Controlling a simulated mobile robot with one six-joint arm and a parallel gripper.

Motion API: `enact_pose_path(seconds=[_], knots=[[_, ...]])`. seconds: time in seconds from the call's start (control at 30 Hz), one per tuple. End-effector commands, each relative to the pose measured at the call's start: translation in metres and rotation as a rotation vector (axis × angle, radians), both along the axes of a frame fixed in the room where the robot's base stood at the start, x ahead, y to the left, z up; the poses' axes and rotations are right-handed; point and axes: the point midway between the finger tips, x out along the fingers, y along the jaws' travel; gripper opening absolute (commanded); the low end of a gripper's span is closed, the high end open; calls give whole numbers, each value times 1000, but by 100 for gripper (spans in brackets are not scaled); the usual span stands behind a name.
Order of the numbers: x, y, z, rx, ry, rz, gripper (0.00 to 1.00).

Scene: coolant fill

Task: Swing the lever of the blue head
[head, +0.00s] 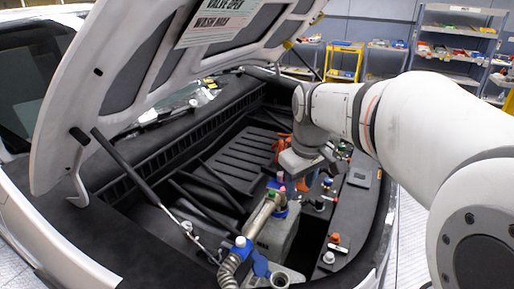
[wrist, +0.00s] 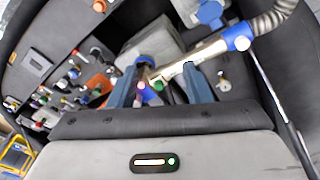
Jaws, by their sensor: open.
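A metal pipe (head: 258,217) slants over the engine bay, with a blue collar (head: 240,242) at its hose end. It also shows in the wrist view (wrist: 182,66). Blue parts (head: 281,211) sit under its far end, next to a pink knob (head: 281,188) and a green knob (head: 272,197). I cannot tell for certain which part is the lever of the blue head. My gripper (wrist: 160,92) is open. In the wrist view its fingers stand on both sides of the pink knob (wrist: 158,86); contact is unclear. In the head view my gripper (head: 289,181) is partly hidden.
A ribbed hose (head: 228,268) runs from the pipe. A blue cap (head: 262,265) lies at the front of the bay. The raised hood (head: 110,90) and its prop rod (head: 125,165) limit room on the left. Small coloured fittings (wrist: 72,85) crowd one side.

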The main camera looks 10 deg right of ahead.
Motion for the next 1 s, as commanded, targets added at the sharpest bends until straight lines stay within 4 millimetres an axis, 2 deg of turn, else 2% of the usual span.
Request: enact_pose_path(seconds=[0.03, 0.2, 0.3, 0.43, 0.63, 0.77, 1.0], knots=[[23, 0, 0, -9, 19, 56, 45], [91, 1, -1, -33, 76, 270, 45], [126, 1, -6, -42, 104, 385, 45], [160, 1, -15, -47, 132, 505, 45], [184, 1, -24, -48, 155, 602, 45], [187, 0, -33, -49, 158, 615, 45], [186, 0, -71, -48, 160, 613, 45]])
